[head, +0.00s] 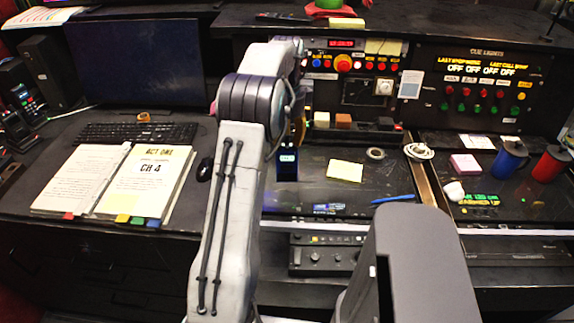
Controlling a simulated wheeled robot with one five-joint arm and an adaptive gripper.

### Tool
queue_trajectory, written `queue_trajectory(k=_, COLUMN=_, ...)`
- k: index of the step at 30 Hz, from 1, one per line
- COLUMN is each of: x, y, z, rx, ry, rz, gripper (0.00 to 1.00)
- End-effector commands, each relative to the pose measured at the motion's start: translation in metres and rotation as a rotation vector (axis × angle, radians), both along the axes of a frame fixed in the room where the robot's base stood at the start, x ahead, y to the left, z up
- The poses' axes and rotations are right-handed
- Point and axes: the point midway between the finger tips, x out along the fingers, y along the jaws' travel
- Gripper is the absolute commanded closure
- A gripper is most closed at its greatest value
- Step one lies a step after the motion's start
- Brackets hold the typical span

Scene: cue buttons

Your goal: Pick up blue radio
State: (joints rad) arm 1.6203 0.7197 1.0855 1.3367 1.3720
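A dark blue radio (287,167) with a small lit display stands upright on the black desk, just right of my arm. Its upper part meets the dark end of my arm, and its left edge is close to my arm link. My gripper (296,128) is mostly hidden behind my own arm, just above the radio. Its fingers do not show clearly, so I cannot tell whether they touch the radio.
An open script binder (115,180), keyboard (137,132), mouse (205,169) and monitor lie left. A yellow note pad (345,171), tape roll (375,154) and blue pen (394,199) lie right. Blue and red mugs (509,160) stand far right. Button panels rise behind.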

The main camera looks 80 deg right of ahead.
Motion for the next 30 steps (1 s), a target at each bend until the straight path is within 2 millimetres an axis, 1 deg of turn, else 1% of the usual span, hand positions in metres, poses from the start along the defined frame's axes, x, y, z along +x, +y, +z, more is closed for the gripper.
queue_trajectory(k=1, x=0.0, y=-0.0001, z=0.0001, rx=0.0, ry=0.0, rz=0.0, gripper=0.71)
queue_trajectory(k=9, x=0.0, y=-0.0001, z=0.0003, rx=0.0, ry=0.0, rz=0.0, gripper=0.95)
queue_trajectory(k=11, x=0.0, y=-0.0001, z=0.0003, rx=0.0, ry=0.0, rz=0.0, gripper=1.0)
queue_trajectory(k=30, x=-0.0001, y=0.0, z=0.0019, rx=0.0, ry=0.0, rz=0.0, gripper=1.0)
